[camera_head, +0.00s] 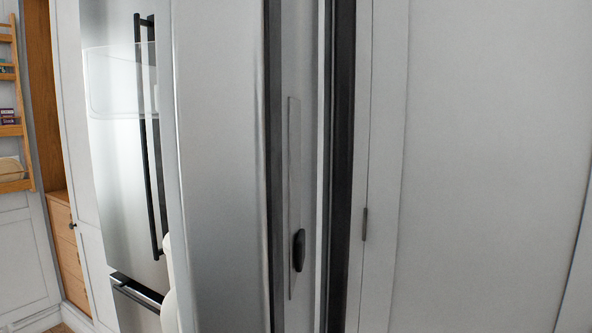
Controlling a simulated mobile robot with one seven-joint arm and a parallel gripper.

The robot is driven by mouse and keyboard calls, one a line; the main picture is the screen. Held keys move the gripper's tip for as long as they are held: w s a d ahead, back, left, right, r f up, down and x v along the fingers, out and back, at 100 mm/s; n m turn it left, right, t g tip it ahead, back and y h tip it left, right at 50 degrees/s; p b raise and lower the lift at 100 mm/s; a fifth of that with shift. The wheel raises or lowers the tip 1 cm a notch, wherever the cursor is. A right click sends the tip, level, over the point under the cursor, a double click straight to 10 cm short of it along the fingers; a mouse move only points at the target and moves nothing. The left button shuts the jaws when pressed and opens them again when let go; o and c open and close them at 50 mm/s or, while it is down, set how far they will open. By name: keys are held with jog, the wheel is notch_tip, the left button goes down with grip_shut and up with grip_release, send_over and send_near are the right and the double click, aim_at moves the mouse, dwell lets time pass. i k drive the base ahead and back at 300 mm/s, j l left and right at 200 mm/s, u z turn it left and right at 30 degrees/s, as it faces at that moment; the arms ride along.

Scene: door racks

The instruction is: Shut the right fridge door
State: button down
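The right fridge door (220,170) appears as a tall grey metal panel very close to the camera, seen at a steep angle. It stands ajar: a dark seal strip runs down its right edge, and a narrow gap shows beside it. A black vertical handle (156,190) stands on the shiny steel front (115,150) to the left; I cannot tell for certain which door that front belongs to. My gripper does not show. A pale rounded part, possibly of my arm, is mostly hidden behind the panel's lower left edge.
A small black oval fitting (299,250) sits in the gap. A white cabinet panel (490,160) with a small hinge fills the right side. A lower drawer handle (137,292) is at bottom left. Wooden drawers (67,245) and a wooden rack (12,130) stand far left.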

aim_at(238, 80)
jog(key=k+z, duration=0.15)
jog(key=z, duration=0.2)
jog(key=k+z, duration=0.1)
jog(key=z, duration=0.25)
jog(key=k+z, duration=0.15)
jog(key=z, duration=0.15)
jog(key=i+l+z, duration=0.1)
jog(key=l+z, duration=0.15)
jog(key=i+l+z, duration=0.2)
jog(key=k+l, duration=0.05)
jog(key=k, duration=0.05)
